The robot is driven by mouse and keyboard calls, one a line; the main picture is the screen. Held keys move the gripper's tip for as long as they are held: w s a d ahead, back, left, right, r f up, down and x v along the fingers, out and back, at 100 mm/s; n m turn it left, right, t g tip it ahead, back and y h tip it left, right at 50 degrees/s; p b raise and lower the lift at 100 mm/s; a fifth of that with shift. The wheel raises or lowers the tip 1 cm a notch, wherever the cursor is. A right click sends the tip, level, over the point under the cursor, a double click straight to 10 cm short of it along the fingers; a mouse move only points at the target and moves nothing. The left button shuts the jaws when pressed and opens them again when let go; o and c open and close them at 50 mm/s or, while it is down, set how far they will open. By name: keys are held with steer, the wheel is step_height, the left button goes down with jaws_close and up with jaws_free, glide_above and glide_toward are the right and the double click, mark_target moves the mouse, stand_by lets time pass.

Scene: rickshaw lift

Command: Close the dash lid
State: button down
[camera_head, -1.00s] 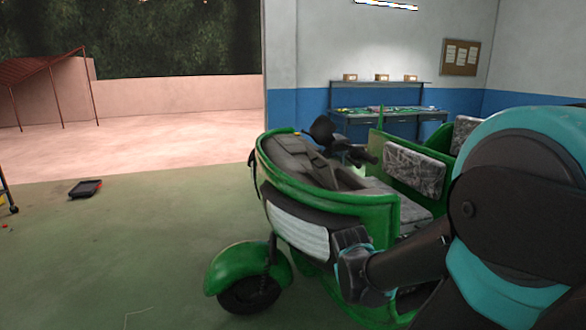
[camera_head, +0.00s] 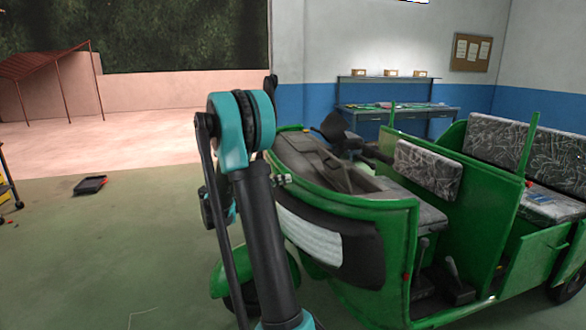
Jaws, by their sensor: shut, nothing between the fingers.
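The green rickshaw (camera_head: 395,238) stands right of centre with its dark grey dash (camera_head: 295,150) behind the rounded front. A dark panel (camera_head: 332,172) on the dash looks like the dash lid. It seems tilted up, but it is small and dark, so I cannot tell how far it is open. My arm rises in front of the rickshaw's left front corner and bends at a teal joint. My gripper cannot be made out; the arm may hide it. I cannot tell whether anything of mine touches the lid.
The handlebar (camera_head: 345,135) rises behind the dash. The front seat back (camera_head: 428,170) and rear bench (camera_head: 525,155) lie to the right. A workbench (camera_head: 395,112) stands along the back wall. A dark tray (camera_head: 90,185) lies on the open floor at left.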

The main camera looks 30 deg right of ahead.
mark_target(328, 165)
steer(key=x, duration=1.3)
steer(key=shift+w+d+r, duration=0.1)
steer(key=shift+d+r, duration=0.1)
steer(key=shift+r, duration=0.15)
steer(key=shift+r, duration=0.1)
steer(key=shift+d+r+y, duration=0.2)
steer(key=shift+d+y, duration=0.05)
steer(key=shift+y, duration=0.05)
